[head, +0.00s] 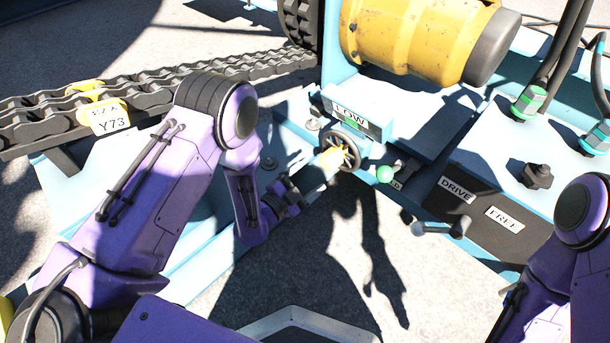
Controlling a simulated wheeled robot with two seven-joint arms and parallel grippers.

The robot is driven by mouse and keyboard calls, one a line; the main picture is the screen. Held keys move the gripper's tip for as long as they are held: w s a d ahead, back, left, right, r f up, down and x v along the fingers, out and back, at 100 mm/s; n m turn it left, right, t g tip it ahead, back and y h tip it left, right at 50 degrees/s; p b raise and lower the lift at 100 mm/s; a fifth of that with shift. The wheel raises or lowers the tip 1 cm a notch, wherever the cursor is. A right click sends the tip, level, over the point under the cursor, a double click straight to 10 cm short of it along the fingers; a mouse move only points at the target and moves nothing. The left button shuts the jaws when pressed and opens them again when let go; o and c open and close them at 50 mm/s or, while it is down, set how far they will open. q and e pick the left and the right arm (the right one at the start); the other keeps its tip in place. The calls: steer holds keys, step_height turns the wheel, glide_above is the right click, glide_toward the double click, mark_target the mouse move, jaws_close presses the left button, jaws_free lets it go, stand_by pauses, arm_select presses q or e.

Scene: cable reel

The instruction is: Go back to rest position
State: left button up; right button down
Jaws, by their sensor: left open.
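My left arm (165,190) comes in from the left and bends at the elbow, its wrist reaching toward the middle. My right arm (570,260) shows only in part at the lower right edge. Its gripper is out of view.
A heavy chain (150,95) with a Y73 tag (110,121) runs across the left. A yellow motor (420,35) is above the LOW plate (350,116). Open floor lies below.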

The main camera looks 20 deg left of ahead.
arm_select(q)
steer(key=shift+v, duration=0.95)
arm_select(e)
steer(key=shift+w+r, duration=0.15)
steer(key=shift+w, duration=0.15)
